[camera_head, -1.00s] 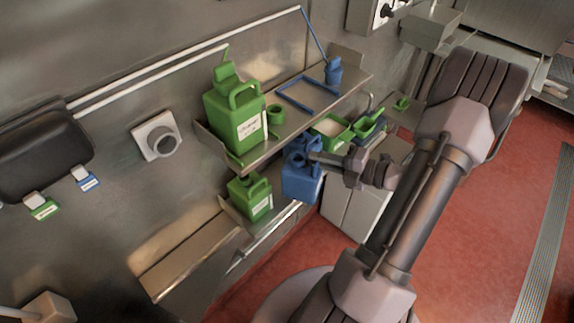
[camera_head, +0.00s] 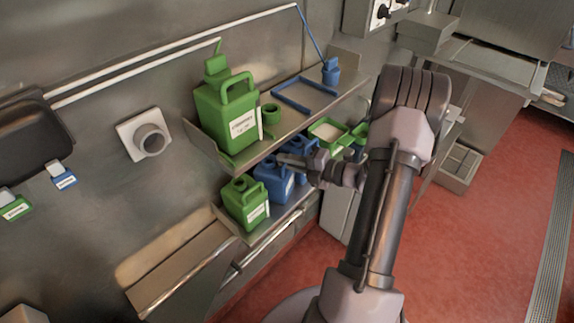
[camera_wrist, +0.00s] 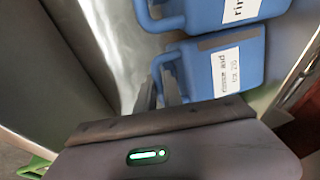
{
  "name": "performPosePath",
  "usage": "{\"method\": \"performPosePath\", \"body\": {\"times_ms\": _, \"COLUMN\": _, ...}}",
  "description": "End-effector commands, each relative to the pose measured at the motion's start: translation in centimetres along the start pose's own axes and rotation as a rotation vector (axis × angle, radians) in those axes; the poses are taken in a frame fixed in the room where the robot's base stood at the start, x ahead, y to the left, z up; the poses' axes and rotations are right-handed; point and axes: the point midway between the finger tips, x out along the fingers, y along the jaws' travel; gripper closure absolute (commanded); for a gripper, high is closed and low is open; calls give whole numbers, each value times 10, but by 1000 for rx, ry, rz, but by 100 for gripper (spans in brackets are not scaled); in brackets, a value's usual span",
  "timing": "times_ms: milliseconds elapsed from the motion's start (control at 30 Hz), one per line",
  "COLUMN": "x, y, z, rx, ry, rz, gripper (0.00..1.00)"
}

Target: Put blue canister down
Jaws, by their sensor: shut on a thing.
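My gripper (camera_head: 286,161) is shut on the handle of a blue canister (camera_head: 271,184). The canister is upright at the lower shelf (camera_head: 262,233), between a green canister (camera_head: 243,204) and a second blue canister (camera_head: 303,148). I cannot tell whether its base touches the shelf. In the wrist view my gripper's fingers (camera_wrist: 158,92) close around the handle of the held blue canister (camera_wrist: 208,70), whose white label reads "rinse aid". The second blue canister (camera_wrist: 205,12) is close beside it there. My gripper partly hides the second blue canister in the head view.
The upper shelf (camera_head: 212,153) overhangs the canisters and bears a large green canister (camera_head: 228,116), a small green cup (camera_head: 270,114), a blue frame (camera_head: 304,96) and a blue bottle (camera_head: 331,72). The red floor (camera_head: 478,240) is clear at right.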

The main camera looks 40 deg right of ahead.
Motion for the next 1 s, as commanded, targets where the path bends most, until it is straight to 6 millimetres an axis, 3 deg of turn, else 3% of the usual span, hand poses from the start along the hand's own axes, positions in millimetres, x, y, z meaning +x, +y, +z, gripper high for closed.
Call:
{"method": "performPosePath", "body": {"times_ms": 233, "x": 0, "y": -1, "z": 0, "rx": 0, "ry": 0, "rz": 0, "gripper": 100}}
{"method": "performPosePath", "body": {"times_ms": 267, "x": 0, "y": -1, "z": 0, "rx": 0, "ry": 0, "rz": -1, "gripper": 85}}
{"method": "performPosePath", "body": {"times_ms": 367, "x": 0, "y": -1, "z": 0, "rx": 0, "ry": 0, "rz": -1, "gripper": 68}}
{"method": "performPosePath", "body": {"times_ms": 733, "x": -3, "y": 4, "z": 0, "rx": 0, "ry": -1, "rz": -1, "gripper": 68}}
{"method": "performPosePath", "body": {"times_ms": 867, "x": -27, "y": 5, "z": 1, "rx": 2, "ry": -4, "rz": -1, "gripper": 68}}
{"method": "performPosePath", "body": {"times_ms": 1000, "x": -64, "y": 6, "z": 1, "rx": 1, "ry": -5, "rz": -1, "gripper": 68}}
